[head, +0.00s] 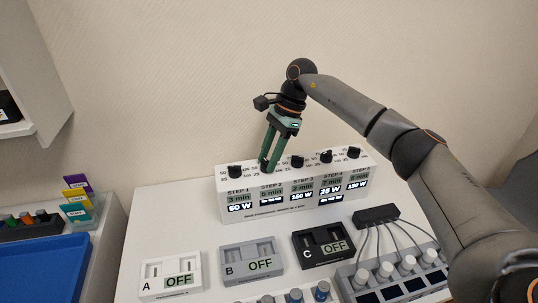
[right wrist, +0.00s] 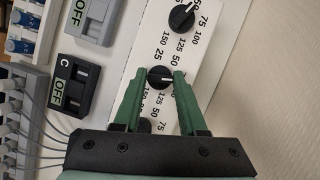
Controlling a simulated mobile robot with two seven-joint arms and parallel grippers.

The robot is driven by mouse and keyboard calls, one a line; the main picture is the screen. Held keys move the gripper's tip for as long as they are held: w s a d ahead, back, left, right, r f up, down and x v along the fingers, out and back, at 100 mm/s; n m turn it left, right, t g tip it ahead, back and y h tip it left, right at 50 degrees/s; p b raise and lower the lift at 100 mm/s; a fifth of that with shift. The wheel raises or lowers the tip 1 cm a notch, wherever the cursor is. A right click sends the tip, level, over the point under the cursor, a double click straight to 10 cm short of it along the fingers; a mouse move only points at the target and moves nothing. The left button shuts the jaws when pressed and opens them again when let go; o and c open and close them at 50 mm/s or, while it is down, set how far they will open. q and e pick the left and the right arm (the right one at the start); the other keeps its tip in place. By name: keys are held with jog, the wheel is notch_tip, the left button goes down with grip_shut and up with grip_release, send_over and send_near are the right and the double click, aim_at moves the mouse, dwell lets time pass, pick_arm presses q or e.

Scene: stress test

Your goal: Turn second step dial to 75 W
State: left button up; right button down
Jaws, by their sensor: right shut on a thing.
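A long white box (head: 290,215) carries a row of black dials on its top, with a small display for each step on its front. My right gripper (head: 265,166) comes down from above onto the second step dial and hides it in the head view. In the right wrist view, its two green fingers (right wrist: 160,80) are shut on the second step dial (right wrist: 160,75), which has a white pointer line. The step 2 display (head: 271,199) is lit, but I cannot read its wattage surely. My left gripper is not in view.
The step 1 dial (head: 235,171) and step 3 dial (head: 297,161) stand close on either side of the gripper. Boxes A (head: 172,267), B (head: 238,250) and C (head: 311,235), all showing OFF, lie in front. A cabled grey unit (head: 350,288) is at front right.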

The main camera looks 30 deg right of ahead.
jog(key=shift+w+n, duration=0.1)
jog(key=shift+n, duration=0.4)
jog(key=shift+g, duration=0.3)
jog(key=shift+c, duration=2.3)
grip_release()
jog(key=v, duration=1.2)
jog(key=shift+r+p, duration=0.3)
jog(key=shift+p, duration=0.15)
jog(key=shift+f, duration=0.1)
